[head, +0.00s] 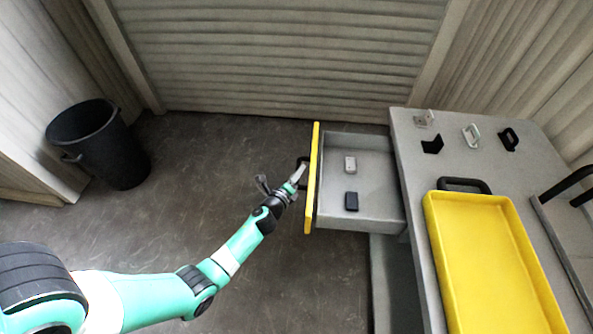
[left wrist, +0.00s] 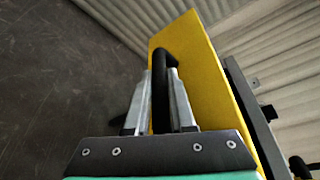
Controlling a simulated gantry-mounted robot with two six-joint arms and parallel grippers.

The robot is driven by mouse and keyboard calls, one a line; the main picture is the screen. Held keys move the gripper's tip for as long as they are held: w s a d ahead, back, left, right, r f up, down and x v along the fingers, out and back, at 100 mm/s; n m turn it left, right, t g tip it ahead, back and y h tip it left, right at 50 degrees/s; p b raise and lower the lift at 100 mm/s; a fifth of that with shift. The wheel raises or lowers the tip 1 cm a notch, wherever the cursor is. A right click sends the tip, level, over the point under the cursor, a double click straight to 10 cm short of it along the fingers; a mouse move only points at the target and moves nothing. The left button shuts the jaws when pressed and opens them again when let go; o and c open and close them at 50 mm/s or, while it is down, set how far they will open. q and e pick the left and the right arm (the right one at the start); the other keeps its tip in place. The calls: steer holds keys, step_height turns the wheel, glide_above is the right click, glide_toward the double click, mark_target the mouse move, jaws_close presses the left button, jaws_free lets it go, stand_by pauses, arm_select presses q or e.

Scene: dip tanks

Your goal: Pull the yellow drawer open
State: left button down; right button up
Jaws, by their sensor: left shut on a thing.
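The yellow drawer front (head: 314,180) faces left in the head view. The grey drawer box (head: 372,165) stands well out from the grey bench, and its inside is visible. My left gripper (head: 298,176) is at the black handle on the drawer front. In the left wrist view its two fingers close around the black handle (left wrist: 160,90), with the yellow front (left wrist: 205,75) just beyond. The right gripper is not in view.
The grey bench top (head: 405,150) carries a yellow tray (head: 433,240) with a black handle, plus small white and black parts. A black bin (head: 100,150) stands at the left. The floor between bin and drawer is clear.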

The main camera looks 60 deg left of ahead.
arm_select(q)
steer(key=c, duration=0.8)
jaws_free()
steer(key=shift+o, duration=0.2)
steer(key=shift+s+d+r+p, duration=0.15)
steer(key=shift+s+d+p, duration=0.1)
steer(key=shift+s+p, duration=0.05)
steer(key=p+v, duration=0.2)
steer(key=v, duration=0.9)
steer(key=shift+w, duration=0.1)
